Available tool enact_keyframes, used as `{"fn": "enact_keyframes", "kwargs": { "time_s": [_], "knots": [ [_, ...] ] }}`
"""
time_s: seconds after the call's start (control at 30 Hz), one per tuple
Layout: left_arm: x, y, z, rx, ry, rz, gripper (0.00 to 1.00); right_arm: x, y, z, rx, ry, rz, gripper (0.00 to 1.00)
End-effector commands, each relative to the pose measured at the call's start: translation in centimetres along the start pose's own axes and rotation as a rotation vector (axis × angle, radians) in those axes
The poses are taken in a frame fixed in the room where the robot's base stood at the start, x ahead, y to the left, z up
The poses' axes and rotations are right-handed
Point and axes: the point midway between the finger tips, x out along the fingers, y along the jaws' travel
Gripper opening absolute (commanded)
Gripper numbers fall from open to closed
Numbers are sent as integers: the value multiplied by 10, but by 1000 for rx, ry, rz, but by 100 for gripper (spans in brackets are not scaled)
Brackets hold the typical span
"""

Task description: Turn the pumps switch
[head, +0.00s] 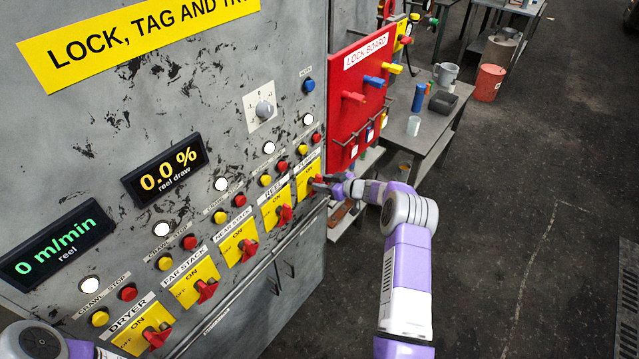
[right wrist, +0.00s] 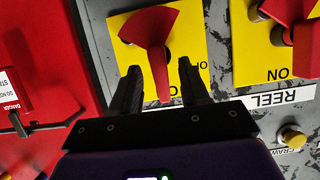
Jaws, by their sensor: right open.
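The pumps switch is the rightmost yellow plate (head: 307,171) on the grey cabinet, with a red rotary handle partly hidden by my gripper in the head view. In the right wrist view the yellow plate (right wrist: 192,42) and its red handle (right wrist: 150,27) show clearly. My right gripper (head: 322,184) is at this switch. Its two dark fingers (right wrist: 158,82) are open, one on each side of the narrow end of the handle. Contact cannot be told. A part of my left arm shows at the bottom left; its gripper is out of view.
The reel switch (head: 276,210) sits just left of the pumps switch, with more switches and buttons further left. A red lock board (head: 352,110) stands out to the right. Behind it is a grey table (head: 436,130) with a mug.

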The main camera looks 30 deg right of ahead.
Motion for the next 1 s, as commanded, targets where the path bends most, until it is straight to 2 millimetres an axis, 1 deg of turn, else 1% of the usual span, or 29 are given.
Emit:
{"fn": "enact_keyframes", "kwargs": {
  "time_s": [0.03,0.2,0.37,0.5,1.0],
  "knots": [
    [1,0,0,0,0,0,43,-9,1,0,1,0,2,45],
    [4,-2,0,0,0,0,43,-36,1,1,0,0,2,45],
    [5,-2,0,0,0,0,43,-51,0,1,1,0,1,45],
    [5,-2,0,0,0,0,43,-54,0,0,0,1,0,45],
    [5,-2,0,0,0,0,43,-54,0,0,0,0,0,45]
  ]
}}
